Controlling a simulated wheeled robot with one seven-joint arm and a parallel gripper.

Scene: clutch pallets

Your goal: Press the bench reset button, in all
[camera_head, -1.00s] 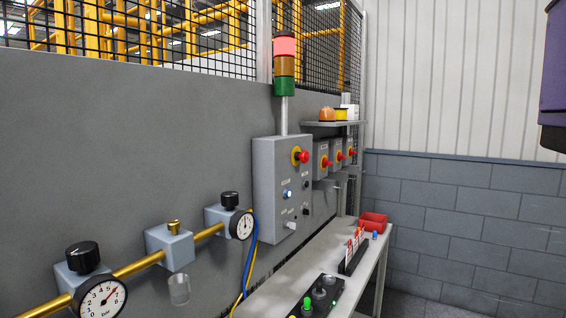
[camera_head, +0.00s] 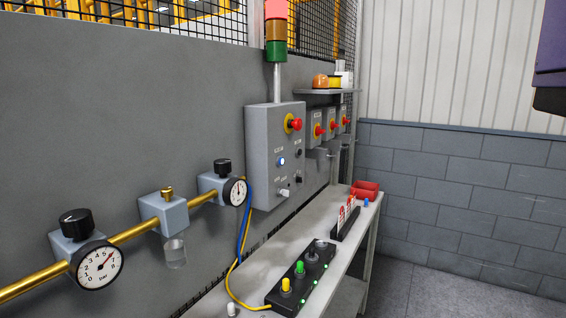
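A long black button box (camera_head: 298,287) lies on the grey bench (camera_head: 250,258). Along it stand a yellow button (camera_head: 286,285), a green button (camera_head: 299,268) and grey knobs (camera_head: 311,256), with small green lights on its side. A grey control cabinet (camera_head: 261,135) on the wall carries a red emergency button on yellow (camera_head: 294,124), a lit blue button (camera_head: 281,161), a pale switch (camera_head: 283,192) and black knobs (camera_head: 298,153). Its labels are too small to read, so I cannot tell which button is the reset. My gripper is not in view.
Pressure gauges (camera_head: 98,264) and valves sit on a brass pipe (camera_head: 37,282) along the wall. Red-and-white tags (camera_head: 346,213) in a black rack and a red bin (camera_head: 366,190) stand at the bench's far end. Floor (camera_head: 420,285) right of the bench is clear.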

